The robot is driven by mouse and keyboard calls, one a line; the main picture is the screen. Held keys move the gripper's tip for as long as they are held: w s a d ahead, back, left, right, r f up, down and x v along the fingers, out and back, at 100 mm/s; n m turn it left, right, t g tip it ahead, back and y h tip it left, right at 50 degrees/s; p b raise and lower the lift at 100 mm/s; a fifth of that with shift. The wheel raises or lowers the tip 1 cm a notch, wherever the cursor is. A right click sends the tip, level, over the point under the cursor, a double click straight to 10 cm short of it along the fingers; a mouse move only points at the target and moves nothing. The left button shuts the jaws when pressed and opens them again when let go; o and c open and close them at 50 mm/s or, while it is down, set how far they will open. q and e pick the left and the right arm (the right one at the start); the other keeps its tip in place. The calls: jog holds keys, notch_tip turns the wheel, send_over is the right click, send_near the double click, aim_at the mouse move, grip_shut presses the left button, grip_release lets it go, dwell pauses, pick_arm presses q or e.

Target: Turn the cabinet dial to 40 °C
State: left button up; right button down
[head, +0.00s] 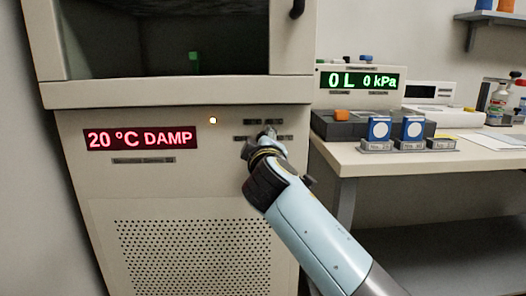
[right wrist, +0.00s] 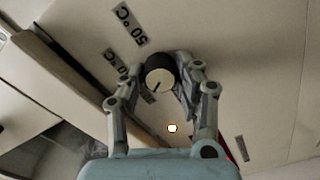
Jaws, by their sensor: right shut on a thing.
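The cabinet (head: 190,225) has a red display (head: 140,138) that reads "20 °C DAMP". The dial (right wrist: 160,75) shows in the right wrist view as a round knob with a dark side and a pale face. A dark pointer line on its face points toward the lower left of that view. My right gripper (right wrist: 160,70) is shut on the dial, with a finger on either side. In the head view, my right gripper (head: 266,139) is at the cabinet panel and hides the dial. My left gripper is in neither view.
A "50 °C" label (right wrist: 131,24) is beside the dial; another label (right wrist: 114,62) is partly hidden. A small white light (head: 212,120) glows on the panel. A table (head: 375,160) at right holds a green display (head: 358,81) and several blue-faced blocks.

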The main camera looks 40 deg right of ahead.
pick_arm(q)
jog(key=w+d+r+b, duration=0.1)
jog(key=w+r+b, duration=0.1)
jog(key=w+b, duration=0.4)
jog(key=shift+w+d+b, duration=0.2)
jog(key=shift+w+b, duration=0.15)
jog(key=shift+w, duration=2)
pick_arm(e)
jog(key=shift+f+m, duration=0.15)
jog(key=shift+m, duration=3)
jog(key=shift+f+m, duration=0.15)
jog(key=shift+m, duration=3)
jog(key=c, duration=1.3)
grip_release()
jog(key=o, duration=0.4)
jog(key=shift+s+r, duration=0.1)
jog(key=shift+r, duration=0.05)
jog(key=shift+c, duration=0.2)
jog(key=shift+r, duration=0.1)
